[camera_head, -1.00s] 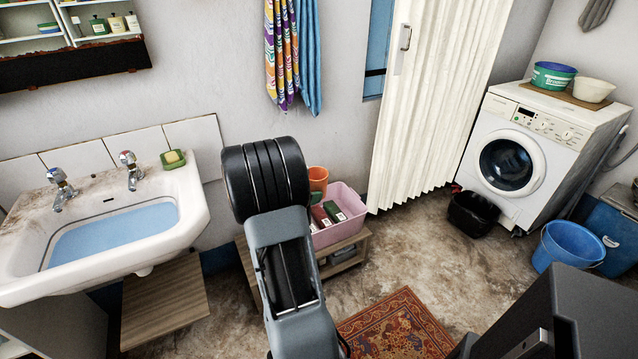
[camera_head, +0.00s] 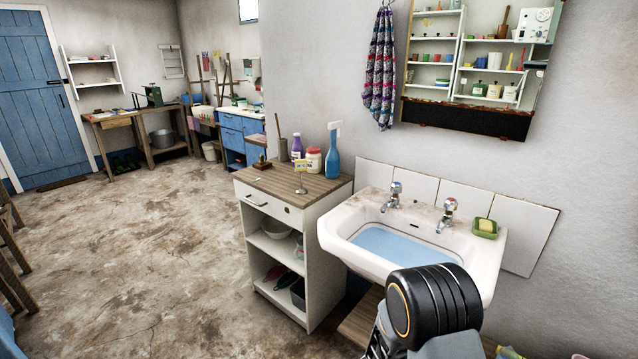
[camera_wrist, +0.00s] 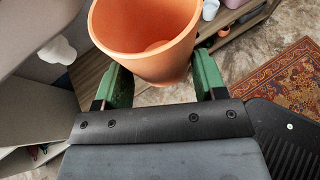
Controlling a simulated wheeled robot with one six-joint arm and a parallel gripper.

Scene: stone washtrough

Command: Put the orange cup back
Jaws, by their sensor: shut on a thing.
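The orange cup (camera_wrist: 143,45) fills the top middle of the wrist view, its open mouth towards the camera and its inside looking empty. My gripper (camera_wrist: 163,82) has its green fingers on both sides of the cup and is shut on it. In the head view my arm is in front of the sink, and neither the cup nor the gripper's fingers can be seen there.
The white sink (camera_head: 484,262) with two taps is behind my arm. A wood-topped cabinet (camera_head: 330,192) with bottles stands left of the sink. Floor (camera_head: 130,255) is open further left. The wrist view shows a patterned rug (camera_wrist: 285,75).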

